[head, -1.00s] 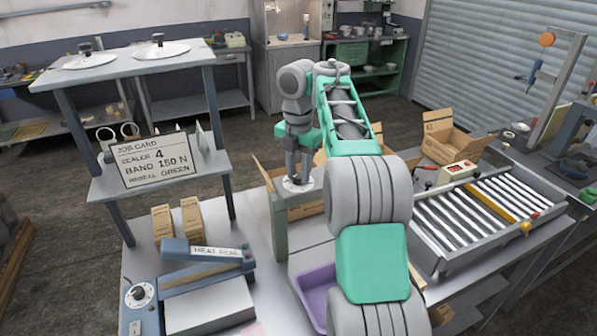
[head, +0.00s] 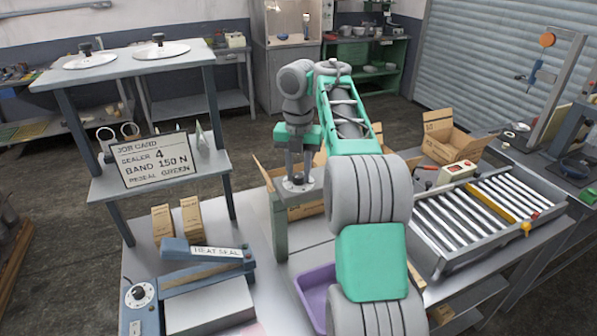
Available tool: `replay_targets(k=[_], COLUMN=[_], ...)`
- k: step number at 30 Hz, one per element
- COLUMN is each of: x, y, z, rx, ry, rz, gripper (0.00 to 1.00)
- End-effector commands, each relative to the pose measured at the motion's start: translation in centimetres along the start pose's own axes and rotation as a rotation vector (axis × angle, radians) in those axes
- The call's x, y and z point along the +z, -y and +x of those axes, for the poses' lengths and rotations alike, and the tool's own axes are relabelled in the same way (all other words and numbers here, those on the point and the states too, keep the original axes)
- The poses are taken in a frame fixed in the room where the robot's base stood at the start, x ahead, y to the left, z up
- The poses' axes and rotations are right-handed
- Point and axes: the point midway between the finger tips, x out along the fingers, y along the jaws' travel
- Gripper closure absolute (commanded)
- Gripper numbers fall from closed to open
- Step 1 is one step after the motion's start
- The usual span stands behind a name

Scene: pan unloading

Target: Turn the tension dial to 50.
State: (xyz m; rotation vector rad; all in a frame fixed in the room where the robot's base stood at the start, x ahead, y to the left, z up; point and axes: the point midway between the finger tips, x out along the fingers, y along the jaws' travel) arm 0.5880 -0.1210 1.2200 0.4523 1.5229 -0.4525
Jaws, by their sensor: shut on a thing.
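My gripper (head: 297,178) points straight down onto a pale round dial (head: 289,188) on top of a grey-green stand (head: 278,222) in the middle of the head view. Its fingers are shut on the dial's knob, which they mostly hide. The dial's marks and pointer are too small and too covered to read.
The heat sealer (head: 205,268) at lower left has its own dial (head: 139,293). Two small cartons (head: 192,218) stand behind it. A purple tray (head: 316,298) lies beside my arm. A roller conveyor (head: 475,215) is at right, with an open carton (head: 452,138) behind it.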

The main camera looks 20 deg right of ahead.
Motion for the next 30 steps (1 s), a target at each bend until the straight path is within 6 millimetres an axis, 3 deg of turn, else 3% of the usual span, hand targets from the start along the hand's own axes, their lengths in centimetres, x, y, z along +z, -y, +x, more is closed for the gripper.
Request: replay_targets(k=[5, 6, 13, 25, 30], x=[0.00, 0.00, 0.00, -0.01, -0.03], y=[-0.01, -0.01, -0.01, -0.01, 0.00], z=[-0.04, -0.04, -0.03, -0.02, 0.00], rx=[0.000, 0.000, 0.000, 0.000, 0.000], ry=[0.001, 0.001, 0.000, 0.000, 0.000], rz=[-0.001, -0.001, 0.000, 0.017, 0.195], gripper=[1.00, 0.69, 0.50, 0.50, 0.50])
